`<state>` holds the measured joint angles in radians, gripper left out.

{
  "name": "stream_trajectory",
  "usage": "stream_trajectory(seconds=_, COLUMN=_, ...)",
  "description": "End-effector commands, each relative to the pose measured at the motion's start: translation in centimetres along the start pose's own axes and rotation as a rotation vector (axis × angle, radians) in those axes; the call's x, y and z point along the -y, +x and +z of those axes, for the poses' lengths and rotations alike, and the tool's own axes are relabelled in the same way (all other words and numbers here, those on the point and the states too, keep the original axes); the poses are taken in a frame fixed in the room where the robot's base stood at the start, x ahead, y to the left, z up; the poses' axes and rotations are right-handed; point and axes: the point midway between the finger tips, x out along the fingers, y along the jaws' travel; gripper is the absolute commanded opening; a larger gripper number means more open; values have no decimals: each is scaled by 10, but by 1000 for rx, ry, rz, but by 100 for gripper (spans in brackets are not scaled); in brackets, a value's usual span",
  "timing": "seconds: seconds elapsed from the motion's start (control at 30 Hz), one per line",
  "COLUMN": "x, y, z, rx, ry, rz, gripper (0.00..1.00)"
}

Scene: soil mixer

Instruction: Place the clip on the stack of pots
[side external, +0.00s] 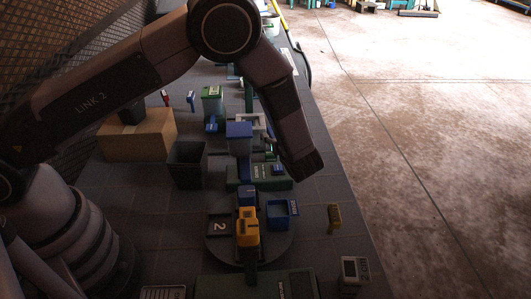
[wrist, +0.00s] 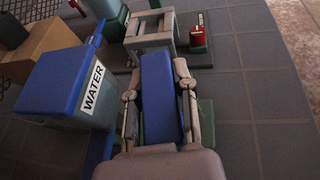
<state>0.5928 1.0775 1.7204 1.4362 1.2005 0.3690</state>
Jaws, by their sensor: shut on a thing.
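In the wrist view my gripper (wrist: 158,105) has its two fingers closed on the sides of a long blue piece (wrist: 159,85). I cannot tell for sure that this piece is the clip. In the side view my arm's end hangs over the bench, right of the blue-lidded container; the fingers cannot be made out. Yellow pot-like pieces (side external: 248,234) stand together on a round plate (side external: 284,240) at the front, with a blue piece (side external: 246,195) behind them. Which of these is the stack of pots is not clear.
A blue-lidded bin marked WATER (wrist: 75,85) stands close left of my gripper. A grey frame (wrist: 150,38) and a red piece (wrist: 198,40) are beyond it. A blue open tray (side external: 280,212), black bin (side external: 187,165) and cardboard box (side external: 138,136) also stand on the bench.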

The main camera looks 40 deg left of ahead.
Motion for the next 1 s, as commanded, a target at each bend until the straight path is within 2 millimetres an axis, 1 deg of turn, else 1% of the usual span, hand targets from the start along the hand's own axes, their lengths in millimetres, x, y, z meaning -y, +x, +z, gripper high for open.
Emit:
stream_trajectory(seconds=0.17, x=-3, y=-16, z=35, rx=0, ry=-6, rz=-2, gripper=5)
stream_trajectory(seconds=0.23, x=-3, y=-23, z=52, rx=0, ry=-6, rz=-2, gripper=5)
stream_trajectory(seconds=0.5, x=-3, y=-44, z=103, rx=1, ry=-4, rz=-2, gripper=5)
stream_trajectory(seconds=0.67, x=-33, y=-25, z=105, rx=-7, ry=-30, rz=78, gripper=5)
stream_trajectory(seconds=0.77, x=-54, y=-14, z=108, rx=-12, ry=-52, rz=132, gripper=5)
stream_trajectory(seconds=0.87, x=-81, y=-2, z=112, rx=-15, ry=-82, rz=200, gripper=5)
stream_trajectory(seconds=0.97, x=-114, y=9, z=116, rx=-17, ry=-115, rz=282, gripper=5)
stream_trajectory(seconds=1.0, x=-128, y=13, z=118, rx=-17, ry=-130, rz=316, gripper=5)
